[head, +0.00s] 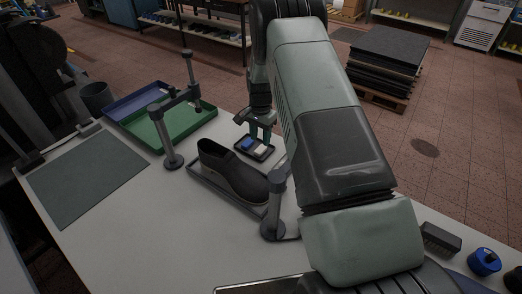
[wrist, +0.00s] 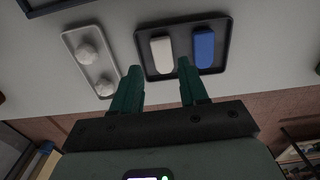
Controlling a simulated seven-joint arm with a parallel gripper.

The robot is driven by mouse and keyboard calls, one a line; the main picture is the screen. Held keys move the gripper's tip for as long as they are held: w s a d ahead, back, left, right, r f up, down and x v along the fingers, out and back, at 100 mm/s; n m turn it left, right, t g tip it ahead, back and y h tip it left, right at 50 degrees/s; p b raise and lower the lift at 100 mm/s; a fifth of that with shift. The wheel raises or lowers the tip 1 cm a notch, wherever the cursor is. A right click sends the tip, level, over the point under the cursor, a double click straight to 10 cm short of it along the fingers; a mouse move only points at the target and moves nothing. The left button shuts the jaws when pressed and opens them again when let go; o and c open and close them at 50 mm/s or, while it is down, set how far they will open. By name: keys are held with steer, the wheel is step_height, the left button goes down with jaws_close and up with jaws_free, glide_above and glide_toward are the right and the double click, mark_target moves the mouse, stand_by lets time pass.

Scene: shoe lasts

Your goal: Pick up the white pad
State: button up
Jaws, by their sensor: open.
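The white pad (wrist: 162,54) lies upright in the picture on a small dark tray (wrist: 182,23) in the wrist view, at the left of a blue pad (wrist: 204,47). In the head view the white pad (head: 261,150) and the blue pad (head: 247,143) show small on the tray. My gripper (wrist: 157,68) is open and empty. Its two green fingers point toward the tray's near edge, one at each side of the white pad's near end in the picture. In the head view my gripper (head: 260,138) is above the tray; its height above the pad is hard to tell.
A light tray (wrist: 68,42) with two white round lumps lies left of the dark tray. A dark shoe (head: 232,170) sits on a tray nearby. Posts (head: 171,140) of a stand rise left of it. Green (head: 203,117) and blue (head: 113,106) trays lie farther left.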

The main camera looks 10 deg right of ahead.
mark_target(259, 150)
steer(key=shift+a+f, duration=0.15)
steer(key=shift+f, duration=1.2)
steer(key=shift+a+f, duration=0.1)
steer(key=shift+f, duration=1.25)
steer(key=c, duration=0.8)
